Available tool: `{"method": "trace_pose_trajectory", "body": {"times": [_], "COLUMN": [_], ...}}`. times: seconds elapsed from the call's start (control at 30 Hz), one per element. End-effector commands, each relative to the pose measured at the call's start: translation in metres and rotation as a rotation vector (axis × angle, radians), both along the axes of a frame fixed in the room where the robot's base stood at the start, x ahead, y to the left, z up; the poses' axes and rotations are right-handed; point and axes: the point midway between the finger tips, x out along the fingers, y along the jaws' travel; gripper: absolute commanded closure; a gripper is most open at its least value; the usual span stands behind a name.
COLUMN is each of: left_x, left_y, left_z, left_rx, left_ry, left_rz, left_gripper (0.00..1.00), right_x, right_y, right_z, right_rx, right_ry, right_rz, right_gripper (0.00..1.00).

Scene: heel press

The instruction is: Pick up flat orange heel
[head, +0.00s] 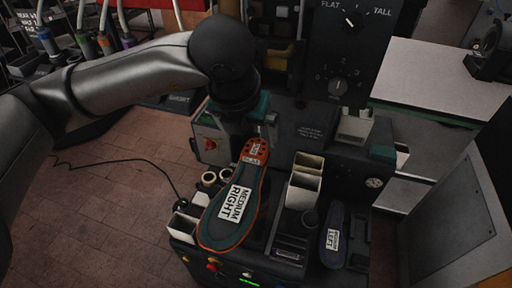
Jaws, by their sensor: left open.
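The orange heel (256,149) with a small white label lies at the far end of a large sole (222,232). The sole is grey-teal with an orange rim and a label reading MEDIUM RIGHT. It rests on the black press machine in the middle of the head view. My left gripper (240,125) points down just beyond and slightly left of the heel. It is open, its fingers are dark and hard to make out, and nothing shows between them. I cannot tell whether it touches the heel. My right gripper is out of view.
A smaller sole (334,236) labelled MEDIUM LEFT lies at the right of the machine. Pale bins (304,183) stand between the soles. A panel with a FLAT/TALL dial (352,20) rises behind. A pale table (440,80) is at right; open brick floor (100,220) is at left.

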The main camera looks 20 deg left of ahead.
Motion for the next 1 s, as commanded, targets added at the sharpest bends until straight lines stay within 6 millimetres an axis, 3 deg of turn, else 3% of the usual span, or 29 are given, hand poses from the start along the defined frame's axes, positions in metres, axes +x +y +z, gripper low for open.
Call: {"method": "trace_pose_trajectory", "body": {"times": [0.13, 0.47, 0.73, 1.0], "left_x": [0.01, 0.023, 0.041, 0.043], "left_y": [0.0, 0.002, 0.004, 0.004], "left_z": [-0.023, -0.043, -0.072, -0.078], "left_rx": [0.0, 0.0, -0.001, -0.001], "left_ry": [0.003, 0.003, 0.002, 0.0], "left_rz": [0.001, 0.0, -0.002, -0.003], "left_gripper": [0.0, 0.0, 0.0, 0.0], "right_x": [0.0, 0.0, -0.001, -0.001], "right_y": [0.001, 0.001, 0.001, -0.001], "right_z": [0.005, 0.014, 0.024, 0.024], "right_rx": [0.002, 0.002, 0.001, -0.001], "right_ry": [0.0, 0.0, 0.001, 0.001], "right_rz": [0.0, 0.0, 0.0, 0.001], "right_gripper": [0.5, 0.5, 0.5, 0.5]}}
